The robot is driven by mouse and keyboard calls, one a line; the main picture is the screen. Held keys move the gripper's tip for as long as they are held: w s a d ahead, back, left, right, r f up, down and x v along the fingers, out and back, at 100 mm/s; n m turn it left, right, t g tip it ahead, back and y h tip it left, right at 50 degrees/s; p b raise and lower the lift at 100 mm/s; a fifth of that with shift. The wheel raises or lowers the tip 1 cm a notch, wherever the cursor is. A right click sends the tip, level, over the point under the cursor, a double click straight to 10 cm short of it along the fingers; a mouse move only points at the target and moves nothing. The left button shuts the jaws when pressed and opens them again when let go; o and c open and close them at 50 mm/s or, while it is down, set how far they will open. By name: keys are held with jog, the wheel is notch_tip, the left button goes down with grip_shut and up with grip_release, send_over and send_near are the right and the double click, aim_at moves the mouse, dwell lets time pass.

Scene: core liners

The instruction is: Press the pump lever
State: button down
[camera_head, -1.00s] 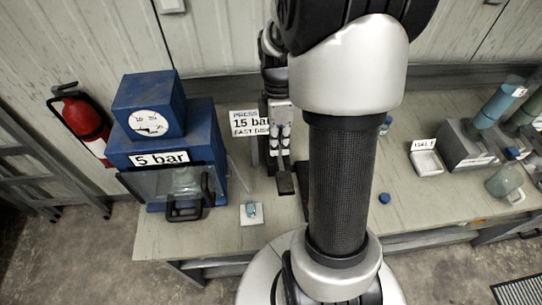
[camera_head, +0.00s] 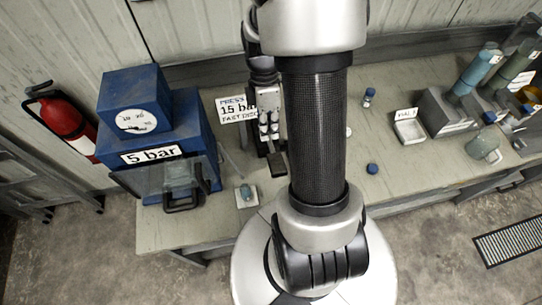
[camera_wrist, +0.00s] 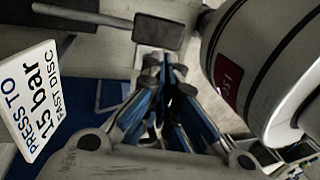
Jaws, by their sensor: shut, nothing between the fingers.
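The pump lever is a dark flat paddle on a thin rod. It shows at the top of the wrist view (camera_wrist: 158,32) and on the bench beside my column in the head view (camera_head: 279,165). My gripper (camera_wrist: 165,65) shows in the wrist view with its blue-grey fingers together and empty. Its tips appear just below the paddle in that picture; I cannot tell whether they touch it. The white "PRESS TO 15 bar" sign (camera_wrist: 30,95) stands left of the fingers, and also shows in the head view (camera_head: 237,108).
A blue press (camera_head: 165,135) marked 5 bar, with a gauge, stands on the bench's left. A small pad with a teal piece (camera_head: 246,194) lies before it. A large grey cylinder (camera_wrist: 275,75) fills the wrist view's right.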

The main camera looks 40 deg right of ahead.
aim_at(272, 164)
jog(key=b+x, duration=0.1)
jog(key=x, duration=0.9)
jog(key=shift+f, duration=0.25)
